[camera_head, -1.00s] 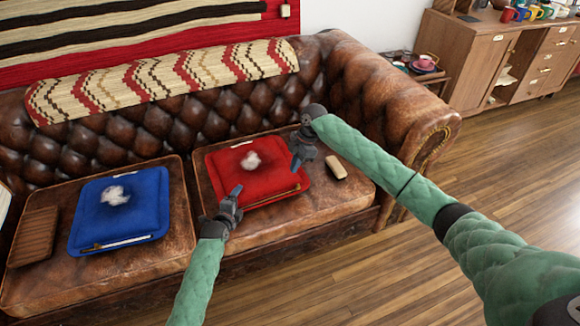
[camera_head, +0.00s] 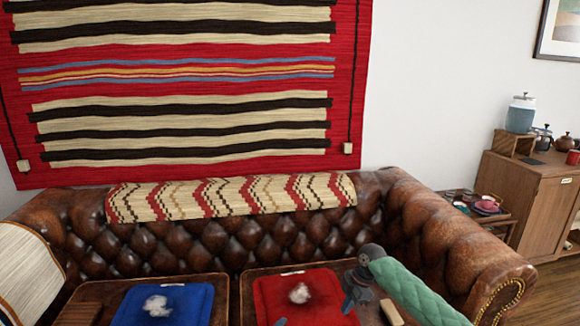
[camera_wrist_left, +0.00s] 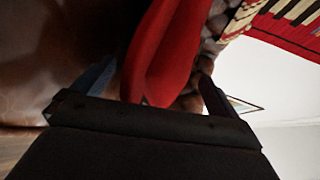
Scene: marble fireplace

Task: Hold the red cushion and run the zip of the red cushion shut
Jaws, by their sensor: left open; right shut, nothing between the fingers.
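The red cushion (camera_head: 272,298) lies on the right seat of the brown leather sofa, its front part cut off by the bottom of the head view. A tuft of white stuffing shows on top. Its zip is out of view. My right gripper (camera_head: 349,303) is shut and empty at the cushion's right edge. Only a fingertip of my left gripper (camera_head: 281,322) shows at the head view's bottom edge. In the left wrist view this gripper (camera_wrist_left: 150,82) is open, with the folded red edge of the cushion (camera_wrist_left: 165,55) between its fingers; I cannot tell whether they touch it.
A blue cushion (camera_head: 190,303) with white stuffing lies on the left seat, beside a brown ribbed item (camera_head: 80,313). A small tan block (camera_head: 391,312) is right of my right gripper. The sofa's right arm (camera_head: 465,255) rises beyond. A side table and wooden cabinet (camera_head: 530,200) stand at right.

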